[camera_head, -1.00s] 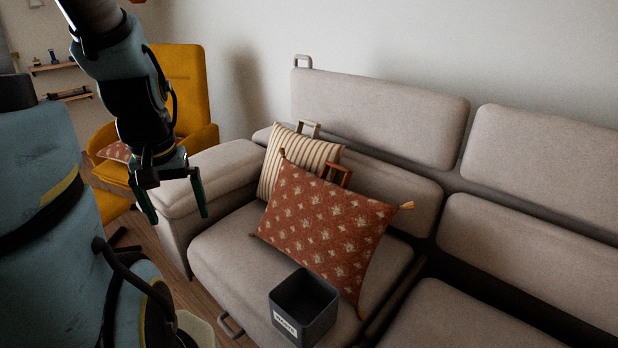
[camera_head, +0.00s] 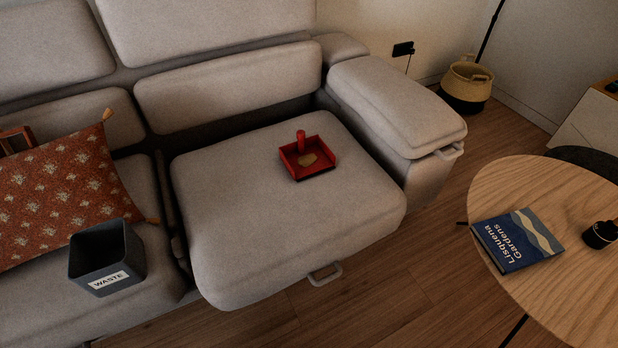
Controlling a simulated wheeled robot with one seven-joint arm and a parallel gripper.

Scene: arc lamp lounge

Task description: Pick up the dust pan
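A red dust pan (camera_head: 308,160) lies on the right seat cushion of the grey sofa (camera_head: 270,225). Its short red handle (camera_head: 300,140) points up at the back. A small tan patch, perhaps debris, lies in the pan. My gripper is not in the current view, so its place relative to the pan cannot be told.
A dark bin marked "WASTE" (camera_head: 106,262) stands on the left seat beside a red patterned cushion (camera_head: 62,190). The sofa armrest (camera_head: 395,105) rises right of the pan. A round wooden table (camera_head: 530,215) with a book (camera_head: 516,240) stands at right. Wooden floor lies between.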

